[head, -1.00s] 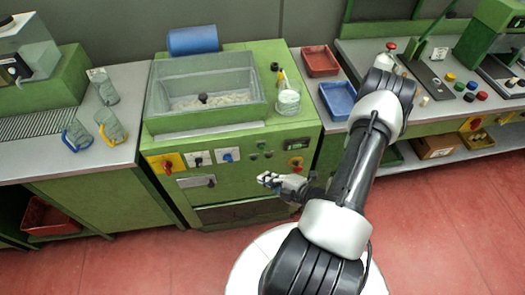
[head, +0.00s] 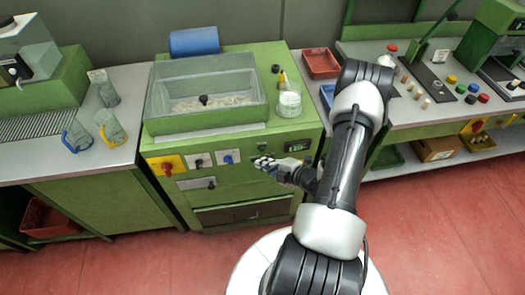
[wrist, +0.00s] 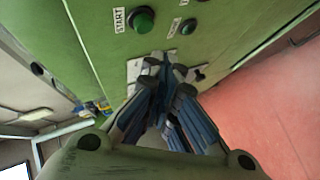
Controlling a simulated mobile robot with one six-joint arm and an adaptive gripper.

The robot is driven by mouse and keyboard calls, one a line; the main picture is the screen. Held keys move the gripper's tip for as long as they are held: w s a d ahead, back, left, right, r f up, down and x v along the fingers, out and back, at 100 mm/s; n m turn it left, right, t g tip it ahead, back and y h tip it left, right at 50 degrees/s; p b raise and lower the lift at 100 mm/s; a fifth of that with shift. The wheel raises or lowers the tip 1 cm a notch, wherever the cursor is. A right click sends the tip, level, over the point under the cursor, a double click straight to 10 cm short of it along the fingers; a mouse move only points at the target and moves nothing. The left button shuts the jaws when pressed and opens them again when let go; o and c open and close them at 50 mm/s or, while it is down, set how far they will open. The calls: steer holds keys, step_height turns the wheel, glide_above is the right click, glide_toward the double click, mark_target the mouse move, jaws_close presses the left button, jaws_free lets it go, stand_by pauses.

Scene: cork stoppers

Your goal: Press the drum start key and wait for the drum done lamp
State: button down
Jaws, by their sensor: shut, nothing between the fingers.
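The green machine (head: 240,185) stands in the middle of the head view, with a clear-lidded tub on top and controls on its front. In the wrist view a round green key (wrist: 141,19) beside a START label (wrist: 118,19) sits on the green panel. A second dark green button (wrist: 188,27) is to its right. My gripper (head: 262,161) is shut and empty in front of the panel, and hides the keys in the head view. Its fingertips (wrist: 163,62) show below the green key, apart from it in the picture. I cannot make out a lit done lamp.
A yellow plate with a red rotary switch (head: 167,167) and two white switch plates are left on the panel. A jar (head: 289,103) and red tray (head: 320,61) are above. Red floor lies in front.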

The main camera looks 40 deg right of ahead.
steer(key=shift+w+d, duration=0.45)
steer(key=shift+w, duration=0.3)
steer(key=shift+w, duration=0.1)
stand_by(0.9)
steer(key=shift+w+d, duration=0.2)
steer(key=shift+w, duration=0.05)
steer(key=shift+w+d, duration=0.25)
steer(key=shift+w, duration=0.15)
stand_by(0.7)
stand_by(0.3)
steer(key=shift+s+a, duration=0.45)
steer(key=shift+s, duration=0.3)
steer(key=shift+s+a+p, duration=0.1)
steer(key=shift+s+a, duration=0.35)
steer(key=shift+s, duration=0.25)
steer(key=shift+s+a+p, duration=0.15)
steer(key=shift+s+a, duration=0.25)
steer(key=shift+s, duration=0.35)
steer(key=shift+s+a+p, duration=0.1)
steer(key=shift+s+a, duration=0.35)
steer(key=shift+s, duration=0.25)
